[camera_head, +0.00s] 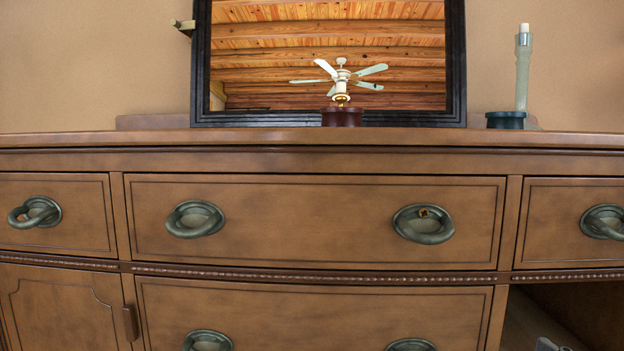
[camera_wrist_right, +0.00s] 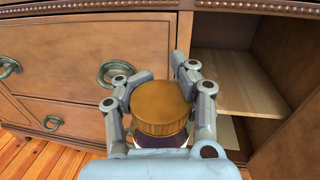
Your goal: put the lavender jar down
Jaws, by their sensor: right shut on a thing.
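My right gripper (camera_wrist_right: 160,78) is shut on the lavender jar (camera_wrist_right: 160,108), with one finger on each side of it. In the right wrist view the jar shows a round golden-brown lid from above, with a dark purplish band below the lid. The jar is in front of the dresser, near the opening of a compartment. A small grey part of my right gripper shows at the bottom right of the head view (camera_head: 550,345). My left gripper is in neither view.
The wooden dresser (camera_head: 315,220) has ring-handled drawers. Its open compartment (camera_wrist_right: 235,75) at the right has a pale shelf board (camera_wrist_right: 232,82) with clear room. A mirror (camera_head: 455,70) and a candle holder (camera_head: 506,119) stand on top. Plank floor (camera_wrist_right: 45,158) lies below.

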